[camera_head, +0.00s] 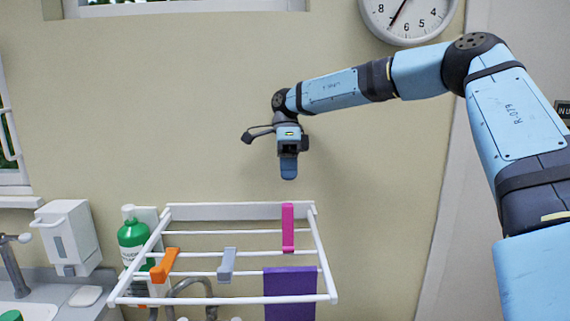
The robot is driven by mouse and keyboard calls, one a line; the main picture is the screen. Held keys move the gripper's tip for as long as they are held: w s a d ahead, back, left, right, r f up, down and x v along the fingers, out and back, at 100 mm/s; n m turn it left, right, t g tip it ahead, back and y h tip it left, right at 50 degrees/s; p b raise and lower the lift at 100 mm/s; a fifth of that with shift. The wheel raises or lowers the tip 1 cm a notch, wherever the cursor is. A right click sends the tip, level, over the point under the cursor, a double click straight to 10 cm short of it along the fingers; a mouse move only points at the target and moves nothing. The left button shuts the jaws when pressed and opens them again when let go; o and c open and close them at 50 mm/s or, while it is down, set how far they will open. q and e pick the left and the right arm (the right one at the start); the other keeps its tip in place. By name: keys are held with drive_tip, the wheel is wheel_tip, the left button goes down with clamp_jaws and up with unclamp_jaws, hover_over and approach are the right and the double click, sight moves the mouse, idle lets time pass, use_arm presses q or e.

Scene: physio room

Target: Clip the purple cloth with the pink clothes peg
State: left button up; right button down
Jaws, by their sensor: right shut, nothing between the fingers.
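The pink clothes peg (288,228) is upright on the rack toward the back right, behind and apart from the cloth. My right gripper (288,170) points down above the back of the rack, over the pink peg with a gap between them. It is shut and empty. My left gripper is not in view.
An orange peg (165,265) and a grey peg (227,265) are on the rack's bars. A green bottle (133,238), a white dispenser (66,236) and a tap (14,265) stand at the left.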

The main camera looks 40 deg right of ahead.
sight(288, 227)
drive_tip(key=x, duration=0.6)
drive_tip(key=shift+w+p, duration=0.25)
drive_tip(key=shift+p, duration=0.05)
drive_tip(key=shift+s+d, duration=0.1)
